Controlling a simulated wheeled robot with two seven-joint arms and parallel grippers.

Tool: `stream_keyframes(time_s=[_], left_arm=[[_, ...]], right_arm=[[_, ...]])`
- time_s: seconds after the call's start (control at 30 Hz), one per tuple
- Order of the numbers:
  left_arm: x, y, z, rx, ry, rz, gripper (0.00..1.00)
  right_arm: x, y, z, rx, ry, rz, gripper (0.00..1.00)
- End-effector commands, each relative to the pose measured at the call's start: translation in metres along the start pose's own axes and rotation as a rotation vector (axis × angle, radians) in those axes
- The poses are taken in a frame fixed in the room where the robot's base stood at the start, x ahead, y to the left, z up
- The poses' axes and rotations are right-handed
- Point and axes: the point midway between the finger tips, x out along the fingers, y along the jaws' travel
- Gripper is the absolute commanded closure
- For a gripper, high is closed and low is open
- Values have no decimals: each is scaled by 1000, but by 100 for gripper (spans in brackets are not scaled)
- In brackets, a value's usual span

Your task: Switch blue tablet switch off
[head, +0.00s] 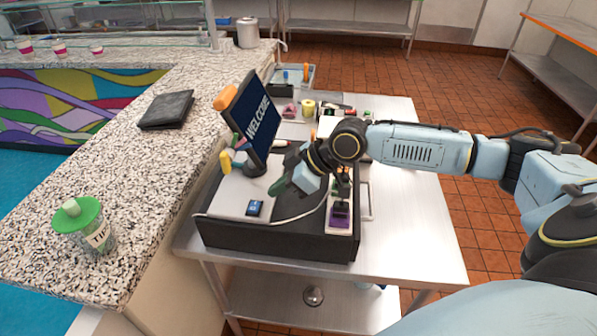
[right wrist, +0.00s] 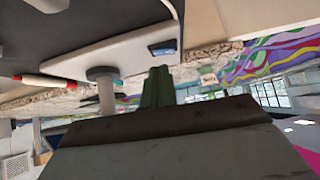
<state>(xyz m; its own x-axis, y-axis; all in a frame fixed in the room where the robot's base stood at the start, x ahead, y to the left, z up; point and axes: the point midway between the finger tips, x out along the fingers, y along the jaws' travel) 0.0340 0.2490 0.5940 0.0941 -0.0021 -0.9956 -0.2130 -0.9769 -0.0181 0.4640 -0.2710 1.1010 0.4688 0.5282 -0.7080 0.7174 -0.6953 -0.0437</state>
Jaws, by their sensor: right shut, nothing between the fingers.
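The blue tablet switch (head: 255,208), a small dark square with a lit blue face, sits on the white top of a black box (head: 275,238). It also shows near the top of the right wrist view (right wrist: 162,48). The tablet (head: 252,122) reading "WELCOME" stands tilted on a stalk behind the switch. My right gripper (head: 277,186) has green fingers, shut and empty, above the box top, right of and behind the switch in the head view. The fingers (right wrist: 157,88) point toward the switch side in the right wrist view, apart from it. My left gripper is out of view.
A thin cable loops across the box front near a purple-based part (head: 340,215). The steel table (head: 410,235) is clear at right.

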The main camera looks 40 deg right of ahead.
Motion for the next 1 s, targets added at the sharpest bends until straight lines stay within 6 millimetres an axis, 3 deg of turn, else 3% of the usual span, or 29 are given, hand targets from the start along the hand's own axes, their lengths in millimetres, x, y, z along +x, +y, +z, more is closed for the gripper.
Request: stream_keyframes(time_s=[0.2, 0.4, 0.6, 1.0], left_arm=[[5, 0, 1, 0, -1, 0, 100], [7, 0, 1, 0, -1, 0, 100], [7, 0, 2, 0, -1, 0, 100], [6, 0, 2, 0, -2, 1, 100]], right_arm=[[-47, 0, -1, -2, 5, 3, 100], [-72, -1, -2, -3, 10, 2, 100], [-81, -2, -4, -4, 13, 0, 100], [-80, -3, -8, -4, 13, -7, 100]])
